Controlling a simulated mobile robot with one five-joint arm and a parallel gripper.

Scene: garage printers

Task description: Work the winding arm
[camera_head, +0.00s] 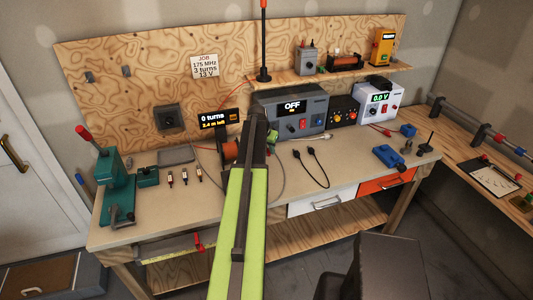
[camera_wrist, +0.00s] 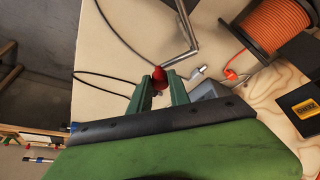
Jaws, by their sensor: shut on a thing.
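The winding arm, a grey bent metal rod (camera_wrist: 192,38), shows at the top of the wrist view and ends in a red knob (camera_wrist: 159,74). My gripper (camera_wrist: 159,84) has its two green fingers on either side of the red knob and is shut on it. In the head view my gripper (camera_head: 258,130) is over the back middle of the bench, and my arm hides the knob and most of the winder. A spool of orange wire (camera_wrist: 270,22) is close by on the right in the wrist view. A display (camera_head: 215,119) reads 0 turns, 2.4 m left.
A grey power unit (camera_head: 290,113) reading OFF stands right behind my gripper. A green press (camera_head: 112,180) is at the bench's left end. Black leads (camera_head: 311,160) lie on the bench to the right. A job card (camera_head: 205,66) reads 175 MHz, 3 turns, 13 V.

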